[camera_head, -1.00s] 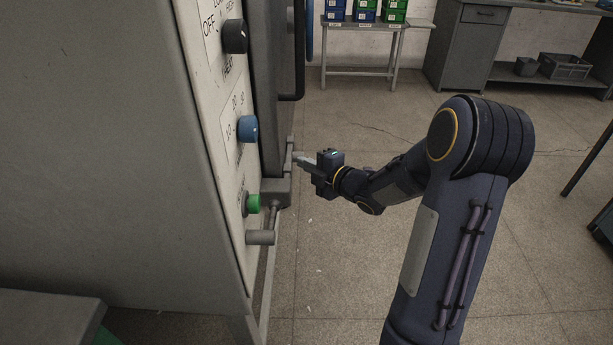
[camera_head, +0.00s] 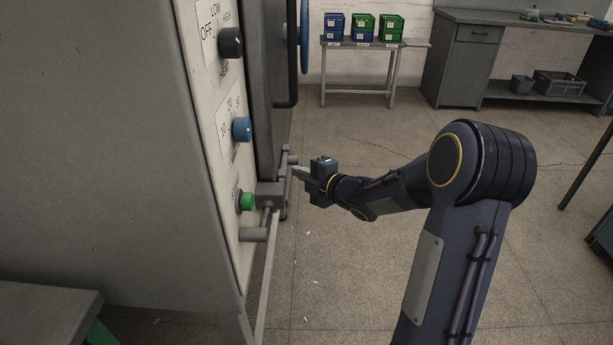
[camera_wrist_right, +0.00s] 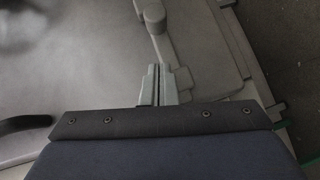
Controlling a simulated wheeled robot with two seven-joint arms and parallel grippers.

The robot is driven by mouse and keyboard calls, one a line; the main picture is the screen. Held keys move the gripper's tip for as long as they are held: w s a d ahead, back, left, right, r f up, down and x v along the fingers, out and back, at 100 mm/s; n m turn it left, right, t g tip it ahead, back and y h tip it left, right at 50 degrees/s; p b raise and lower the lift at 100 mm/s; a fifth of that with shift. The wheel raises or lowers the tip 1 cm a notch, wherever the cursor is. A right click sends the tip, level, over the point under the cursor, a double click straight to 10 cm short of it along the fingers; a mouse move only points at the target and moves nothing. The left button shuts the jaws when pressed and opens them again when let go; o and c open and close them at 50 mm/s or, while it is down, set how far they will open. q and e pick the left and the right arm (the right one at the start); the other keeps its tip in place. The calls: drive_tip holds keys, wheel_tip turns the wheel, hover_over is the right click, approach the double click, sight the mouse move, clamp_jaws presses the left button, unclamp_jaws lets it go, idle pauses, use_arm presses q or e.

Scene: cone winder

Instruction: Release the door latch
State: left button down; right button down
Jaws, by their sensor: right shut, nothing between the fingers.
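The grey door latch (camera_head: 283,186) sits at the lower edge of the machine's door, with a block and a short upright bar with a stub pointing right. It also shows in the wrist view as a lever with a rounded end (camera_wrist_right: 154,18). My right gripper (camera_head: 296,172) is shut and empty, its fingertips pointing left just beside the latch. In the wrist view the closed fingers (camera_wrist_right: 157,70) lie below the lever end; I cannot tell whether they touch the latch. My left gripper is not in view.
The machine's panel has a black knob (camera_head: 231,42), a blue knob (camera_head: 242,129) and a green button (camera_head: 247,201). A black door handle (camera_head: 292,60) is above the latch. A table (camera_head: 375,44) with bins and a workbench (camera_head: 480,60) stand behind.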

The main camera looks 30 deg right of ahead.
drive_tip(key=v, duration=0.9)
drive_tip(key=shift+s+d+p, duration=0.2)
drive_tip(key=shift+d+p, duration=0.05)
drive_tip(key=shift+p, duration=0.15)
drive_tip(key=shift+f, duration=0.1)
